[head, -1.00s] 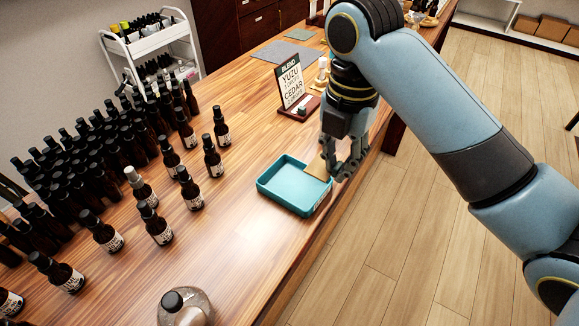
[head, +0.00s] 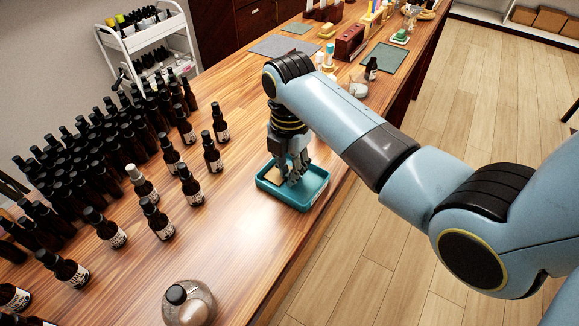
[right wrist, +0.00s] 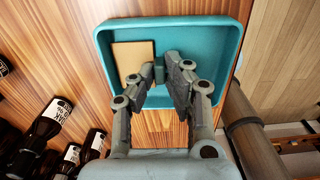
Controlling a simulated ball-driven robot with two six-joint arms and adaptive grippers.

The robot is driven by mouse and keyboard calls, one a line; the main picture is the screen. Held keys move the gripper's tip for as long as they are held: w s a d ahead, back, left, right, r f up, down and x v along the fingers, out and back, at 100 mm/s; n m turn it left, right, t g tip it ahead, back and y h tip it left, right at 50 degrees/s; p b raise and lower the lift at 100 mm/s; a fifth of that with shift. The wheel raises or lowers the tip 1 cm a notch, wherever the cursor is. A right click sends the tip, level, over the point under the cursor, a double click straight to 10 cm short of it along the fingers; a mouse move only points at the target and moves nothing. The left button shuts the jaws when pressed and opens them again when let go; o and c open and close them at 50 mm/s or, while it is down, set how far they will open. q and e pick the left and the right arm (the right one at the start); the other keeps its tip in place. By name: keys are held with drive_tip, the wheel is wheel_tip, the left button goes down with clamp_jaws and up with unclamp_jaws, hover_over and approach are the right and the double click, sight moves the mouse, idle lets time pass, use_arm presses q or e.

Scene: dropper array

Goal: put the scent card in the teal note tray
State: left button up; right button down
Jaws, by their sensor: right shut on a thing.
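The scent card (right wrist: 132,60) is a flat tan rectangle. In the right wrist view it is within the outline of the teal note tray (right wrist: 185,28), towards its left side. The tray also shows in the head view (head: 309,201), near the table's front edge, with part of the tan card (head: 272,173) inside its rim. My right gripper (right wrist: 160,70) is over the tray, shut on the card near its right edge, where a small dark teal piece shows between the fingertips. Whether the card touches the tray floor is not clear. My left gripper is not in view.
Many dark bottles (head: 80,165) crowd the table's left side, several standing apart nearer the tray. A round clear flask (head: 190,302) stands at the front. A glass jar and small bottle (head: 371,68) stand behind my right arm. Wood around the tray is clear.

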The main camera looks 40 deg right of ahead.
drive_tip(key=shift+f, duration=0.1)
drive_tip(key=c, duration=1.4)
unclamp_jaws()
drive_tip(key=shift+o, duration=0.2)
wheel_tip(320, 180, up, 12)
drive_tip(key=b, duration=0.1)
